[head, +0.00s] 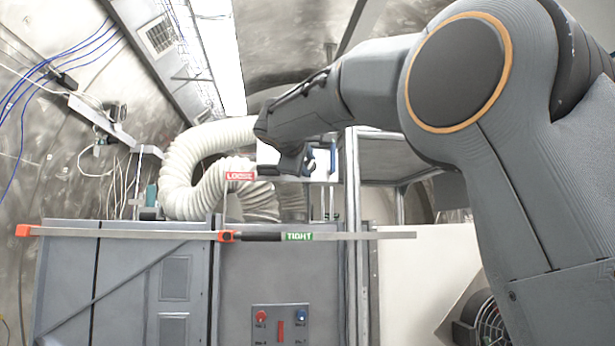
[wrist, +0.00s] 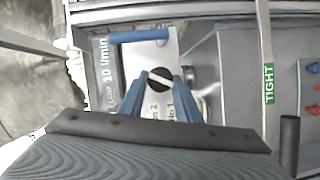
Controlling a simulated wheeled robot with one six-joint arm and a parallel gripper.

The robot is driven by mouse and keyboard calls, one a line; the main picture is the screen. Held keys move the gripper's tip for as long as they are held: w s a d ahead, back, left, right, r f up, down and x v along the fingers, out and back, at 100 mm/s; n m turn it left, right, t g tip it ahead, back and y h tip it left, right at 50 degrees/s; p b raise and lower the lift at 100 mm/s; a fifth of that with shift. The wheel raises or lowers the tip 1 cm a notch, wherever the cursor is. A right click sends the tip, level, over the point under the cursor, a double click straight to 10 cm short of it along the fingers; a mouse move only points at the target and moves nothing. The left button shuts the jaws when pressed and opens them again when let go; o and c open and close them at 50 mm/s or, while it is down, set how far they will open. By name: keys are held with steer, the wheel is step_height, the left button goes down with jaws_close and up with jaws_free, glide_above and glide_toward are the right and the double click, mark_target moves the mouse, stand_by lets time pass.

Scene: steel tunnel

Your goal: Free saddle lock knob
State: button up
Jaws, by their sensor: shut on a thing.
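A round black knob (wrist: 158,80) with a white line across its face shows in the wrist view, in front of a pale lettered panel (wrist: 133,57). My gripper (wrist: 160,82) has its two blue fingers on either side of this knob and is shut on it. In the head view my gripper (head: 312,163) is at the white panel (head: 267,155), and the knob is hidden. A red LOOSE label (head: 240,176) is just left of the gripper. A green TIGHT label (head: 299,237) is on the long bar below; it also shows in the wrist view (wrist: 268,83).
The long metal bar (head: 150,233) with orange fittings crosses in front of grey cabinets (head: 180,285). A white corrugated hose (head: 185,165) curves left of my gripper. A small control panel (head: 281,325) is low in front. A pale upright post (head: 352,200) stands close right of the gripper.

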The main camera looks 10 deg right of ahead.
steer(key=shift+f+n+t+h+b, duration=0.15)
steer(key=shift+n+t+h+b, duration=0.15)
steer(key=shift+n+b, duration=0.75)
steer(key=o, duration=1.1)
steer(key=shift+c, duration=0.2)
steer(key=b+v, duration=0.1)
steer(key=v, duration=0.6)
steer(key=shift+s+b, duration=0.4)
steer(key=shift+a, duration=0.15)
